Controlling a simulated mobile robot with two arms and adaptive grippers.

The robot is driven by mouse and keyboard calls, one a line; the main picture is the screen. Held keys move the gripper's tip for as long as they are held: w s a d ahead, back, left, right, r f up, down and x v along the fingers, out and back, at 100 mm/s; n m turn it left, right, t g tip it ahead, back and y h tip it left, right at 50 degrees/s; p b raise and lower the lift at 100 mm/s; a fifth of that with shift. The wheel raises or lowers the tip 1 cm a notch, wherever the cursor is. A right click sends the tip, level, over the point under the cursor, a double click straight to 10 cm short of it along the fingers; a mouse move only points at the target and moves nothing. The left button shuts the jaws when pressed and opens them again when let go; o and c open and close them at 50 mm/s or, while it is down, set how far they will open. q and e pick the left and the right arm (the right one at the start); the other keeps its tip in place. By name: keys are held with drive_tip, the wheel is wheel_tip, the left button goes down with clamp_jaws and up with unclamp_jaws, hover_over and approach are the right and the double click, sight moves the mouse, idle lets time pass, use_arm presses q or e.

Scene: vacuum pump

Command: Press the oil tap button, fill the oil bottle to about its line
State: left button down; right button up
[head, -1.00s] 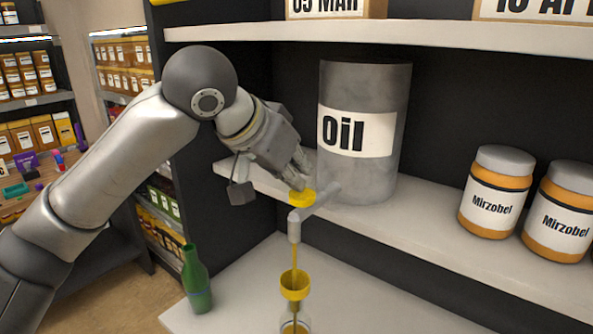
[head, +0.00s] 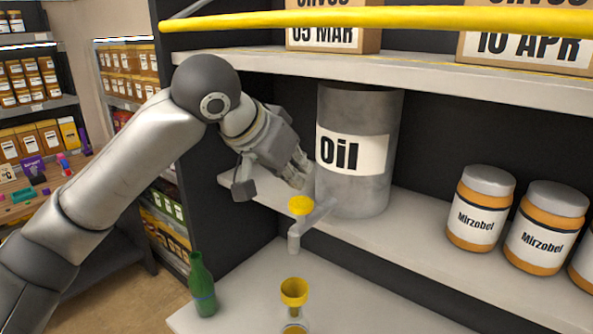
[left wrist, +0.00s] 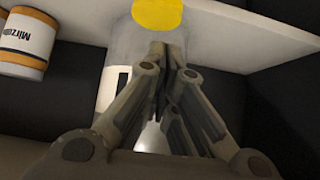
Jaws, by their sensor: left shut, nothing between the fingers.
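The grey oil drum (head: 345,190) stands on the shelf, with a tap (head: 294,241) at its front. The yellow tap button (head: 300,205) sits on top of the tap; it also shows in the left wrist view (left wrist: 157,14). No oil stream shows under the spout. My left gripper (head: 301,178) is shut and empty, just above and behind the button, apart from it. A yellow funnel (head: 293,291) stands below the spout in a clear bottle (head: 294,328). The bottle is cut off by the lower edge, so its line and oil level are hidden. My right gripper is not in view.
A green bottle (head: 202,287) stands on the lower counter, left of the funnel. Mirzobel jars (head: 480,212) stand on the shelf at right. A yellow bar (head: 400,19) crosses the top. The counter right of the funnel is clear.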

use_arm(q)
drive_tip(key=shift+b+v, duration=1.05)
drive_tip(key=b+v, duration=0.2)
drive_tip(key=v, duration=0.6)
drive_tip(key=shift+w, duration=0.15)
